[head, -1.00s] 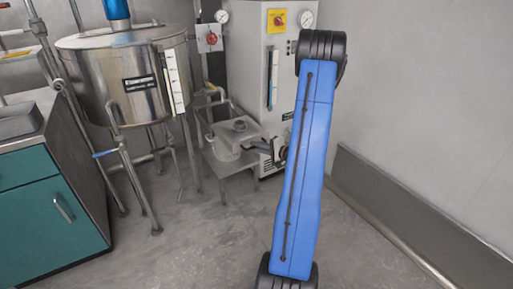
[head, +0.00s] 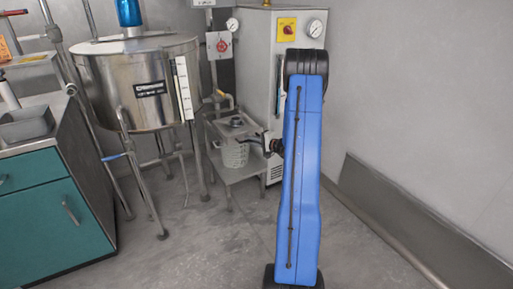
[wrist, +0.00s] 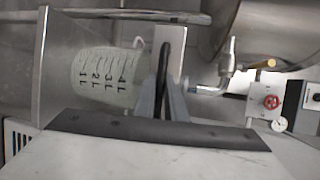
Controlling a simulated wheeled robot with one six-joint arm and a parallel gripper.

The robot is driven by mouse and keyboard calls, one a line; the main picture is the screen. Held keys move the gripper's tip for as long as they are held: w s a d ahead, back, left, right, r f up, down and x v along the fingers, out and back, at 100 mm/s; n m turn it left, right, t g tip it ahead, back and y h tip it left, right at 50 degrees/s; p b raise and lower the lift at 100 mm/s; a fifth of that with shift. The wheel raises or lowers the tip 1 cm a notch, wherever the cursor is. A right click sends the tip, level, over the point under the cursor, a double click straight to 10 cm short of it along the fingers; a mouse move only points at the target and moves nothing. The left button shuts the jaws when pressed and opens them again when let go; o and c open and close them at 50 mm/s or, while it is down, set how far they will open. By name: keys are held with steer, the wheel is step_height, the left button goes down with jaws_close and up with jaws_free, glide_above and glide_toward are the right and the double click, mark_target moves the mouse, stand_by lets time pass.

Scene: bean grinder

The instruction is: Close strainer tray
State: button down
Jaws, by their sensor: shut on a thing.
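The grey metal strainer tray (head: 241,131) sits over a clear measuring bucket (head: 236,155) beside the steel vessel, with a dark round part on top. In the wrist view, the tray's pale front (wrist: 174,40) stands close to the rim of the marked bucket (wrist: 100,78). My gripper (head: 266,143) is at the right side of the tray. It is shut on the tray's black handle (wrist: 165,50), with the handle between its fingers (wrist: 163,104). The inside of the tray and its far edge are hidden.
A steel vessel (head: 145,88) on legs stands left of the tray. A grey cabinet with gauges (head: 262,60) stands behind it. A small metal stand (head: 232,174) holds the bucket. A teal counter (head: 40,215) is at left. The floor in front is clear.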

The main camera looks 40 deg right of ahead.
mark_target(245, 134)
steer(key=shift+w+d, duration=0.25)
steer(key=shift+w, duration=0.75)
steer(key=shift+w+d, duration=0.3)
steer(key=shift+w, duration=0.75)
steer(key=shift+w+d, duration=0.25)
steer(key=shift+w, duration=0.75)
steer(key=c, duration=2.1)
jaws_free()
steer(key=shift+w, duration=0.1)
steer(key=v, duration=1.7)
steer(key=shift+s, duration=0.35)
